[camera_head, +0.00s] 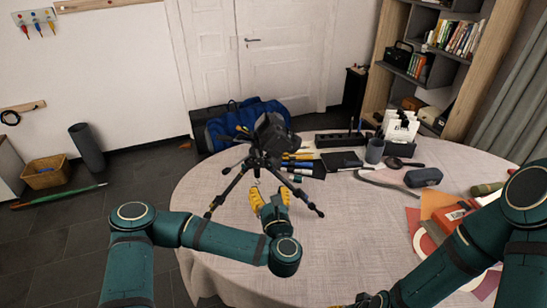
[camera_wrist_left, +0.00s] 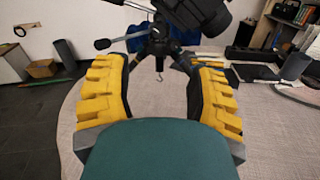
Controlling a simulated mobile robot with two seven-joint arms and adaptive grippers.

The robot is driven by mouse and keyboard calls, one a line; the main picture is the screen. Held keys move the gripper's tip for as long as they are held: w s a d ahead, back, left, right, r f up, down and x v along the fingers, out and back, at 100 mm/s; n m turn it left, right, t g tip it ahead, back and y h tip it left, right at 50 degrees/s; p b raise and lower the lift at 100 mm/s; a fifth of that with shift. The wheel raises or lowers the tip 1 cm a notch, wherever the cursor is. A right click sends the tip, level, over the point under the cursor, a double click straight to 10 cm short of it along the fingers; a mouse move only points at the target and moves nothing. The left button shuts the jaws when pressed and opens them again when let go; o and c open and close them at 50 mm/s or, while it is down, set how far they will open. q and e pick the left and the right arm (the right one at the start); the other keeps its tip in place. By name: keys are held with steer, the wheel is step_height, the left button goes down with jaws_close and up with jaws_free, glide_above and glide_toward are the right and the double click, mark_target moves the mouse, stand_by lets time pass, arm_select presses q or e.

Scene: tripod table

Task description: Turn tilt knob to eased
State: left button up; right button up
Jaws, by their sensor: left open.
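A black camera (camera_head: 272,135) sits on a small black tripod (camera_head: 255,160) with spread legs on the round table. A handle (camera_head: 187,145) sticks out to the left of the head. I cannot tell which part is the tilt knob. My left gripper (camera_head: 270,196) has yellow fingers, open and empty, in front of the tripod and below its head. It touches nothing that I can see. My right gripper's fingers are out of view.
The round table (camera_head: 330,235) has clear cloth in front of the tripod. A blue bag (camera_head: 240,122) is behind the table. My right arm covers the right front.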

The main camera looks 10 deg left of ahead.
mark_target(260, 164)
arm_select(q)
steer(key=x, duration=1.3)
steer(key=shift+a, duration=0.1)
jaws_close()
